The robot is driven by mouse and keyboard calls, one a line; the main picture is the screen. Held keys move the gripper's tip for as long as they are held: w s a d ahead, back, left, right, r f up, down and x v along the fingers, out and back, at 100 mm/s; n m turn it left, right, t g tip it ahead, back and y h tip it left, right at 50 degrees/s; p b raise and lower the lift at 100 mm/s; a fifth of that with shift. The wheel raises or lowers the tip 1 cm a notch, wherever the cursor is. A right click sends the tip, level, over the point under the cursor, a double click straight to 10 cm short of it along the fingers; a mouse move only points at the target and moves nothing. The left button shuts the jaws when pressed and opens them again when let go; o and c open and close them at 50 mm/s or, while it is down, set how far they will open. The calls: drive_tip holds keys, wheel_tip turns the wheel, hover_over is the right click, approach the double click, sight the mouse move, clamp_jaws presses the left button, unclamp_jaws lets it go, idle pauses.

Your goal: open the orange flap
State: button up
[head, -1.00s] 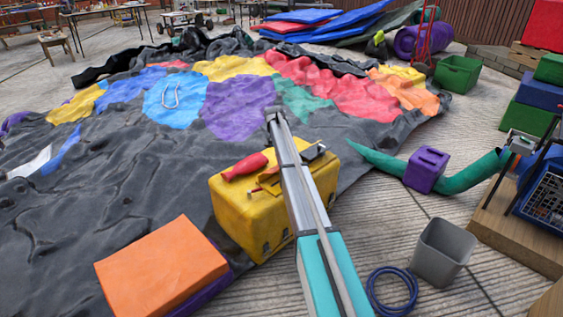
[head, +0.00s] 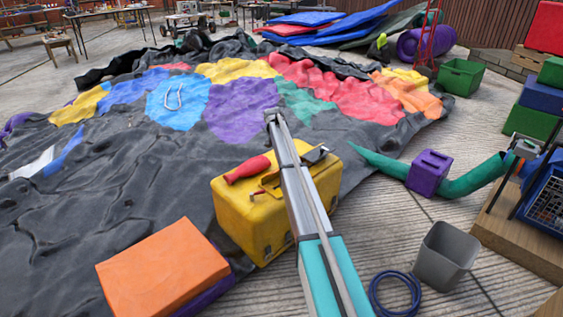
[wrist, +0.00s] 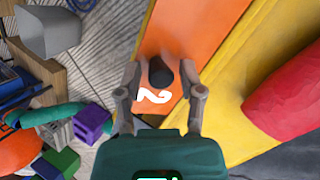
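In the wrist view, an orange panel (wrist: 195,35), which looks like the flap, runs beside a yellow surface. It carries a dark knob (wrist: 160,72) and a white curved mark. My gripper (wrist: 161,82) is open, one finger on each side of the knob. I cannot tell whether the fingers touch it. In the head view, a yellow box (head: 240,215) stands beneath my arm, with a red-handled tool on top. The flap and my gripper cannot be made out in that view.
A grey bucket (head: 447,255) and a coiled blue hose (head: 395,292) are on the paving at right. A green tube (head: 470,180) passes through a purple block (head: 429,172). An orange block (head: 160,265) lies front left. The crumpled castle fabric (head: 90,200) covers the left ground.

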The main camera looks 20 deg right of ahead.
drive_tip(key=shift+o, duration=0.2)
drive_tip(key=shift+c, duration=0.6)
drive_tip(key=shift+s+r, duration=0.1)
drive_tip(key=shift+r, duration=0.1)
drive_tip(key=c, duration=0.4)
drive_tip(key=shift+r+p, duration=0.35)
drive_tip(key=shift+p, duration=0.35)
clamp_jaws()
drive_tip(key=r+p, duration=0.3)
drive_tip(key=shift+s+d+t+y, duration=0.1)
drive_tip(key=shift+s+t+y, duration=0.2)
drive_tip(key=shift+s, duration=0.1)
drive_tip(key=s+f+t+y+b, duration=0.2)
drive_tip(key=s+f+t+y, duration=0.1)
drive_tip(key=s+t, duration=0.1)
drive_tip(key=s+d+r+m+t+b, duration=0.2)
drive_tip(key=s+r+m+t, duration=0.1)
drive_tip(key=s+t, duration=0.2)
drive_tip(key=s+d+r+m+t+y+b, duration=0.1)
drive_tip(key=s+d+r+m+t+b, duration=0.1)
drive_tip(key=s+t, duration=0.3)
drive_tip(key=r+m+t, duration=0.1)
drive_tip(key=t, duration=0.2)
drive_tip(key=shift+d+y, duration=0.2)
drive_tip(key=shift+y, duration=0.1)
